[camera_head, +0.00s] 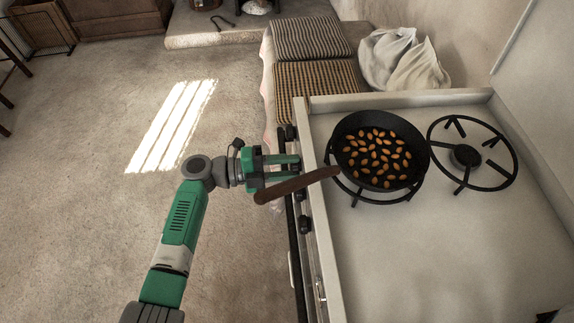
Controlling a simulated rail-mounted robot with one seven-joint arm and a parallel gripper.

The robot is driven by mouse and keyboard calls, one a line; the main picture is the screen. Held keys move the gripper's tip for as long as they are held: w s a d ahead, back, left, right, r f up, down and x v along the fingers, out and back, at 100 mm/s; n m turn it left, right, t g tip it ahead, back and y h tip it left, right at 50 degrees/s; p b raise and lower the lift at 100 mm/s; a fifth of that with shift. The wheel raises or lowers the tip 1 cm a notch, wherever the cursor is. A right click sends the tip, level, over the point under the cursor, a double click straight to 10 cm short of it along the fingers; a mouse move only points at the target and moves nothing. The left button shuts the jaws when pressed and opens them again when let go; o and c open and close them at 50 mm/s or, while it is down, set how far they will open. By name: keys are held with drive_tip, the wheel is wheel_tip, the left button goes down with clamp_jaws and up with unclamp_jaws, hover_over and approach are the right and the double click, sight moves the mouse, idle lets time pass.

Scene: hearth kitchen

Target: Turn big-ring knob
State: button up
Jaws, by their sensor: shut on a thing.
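My gripper (297,167) is at the stove's front panel, its two green fingers pointing right at the row of dark knobs. It is shut on a knob there, which the fingers and the pan handle mostly hide; how far it is turned cannot be told. A black pan (345,125) of almonds (378,155) sits on the left burner. Its brown wooden handle (315,177) sticks out over the front edge, across the lower finger in the picture. The ring burner (510,160) on the right is bare.
Other dark knobs show on the panel, one above my gripper (290,132) and one below (305,224). The stove top (440,250) is clear toward the bottom. Woven cushions (315,85) and a white cloth sack (403,60) lie beyond. The floor at left is open.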

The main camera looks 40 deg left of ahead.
drive_tip(key=o, duration=1)
drive_tip(key=shift+s+a, duration=0.1)
drive_tip(key=p+v, duration=0.1)
drive_tip(key=v, duration=0.6)
drive_tip(key=shift+s+a+p, duration=0.2)
drive_tip(key=shift+s+p, duration=0.1)
drive_tip(key=shift+p, duration=0.1)
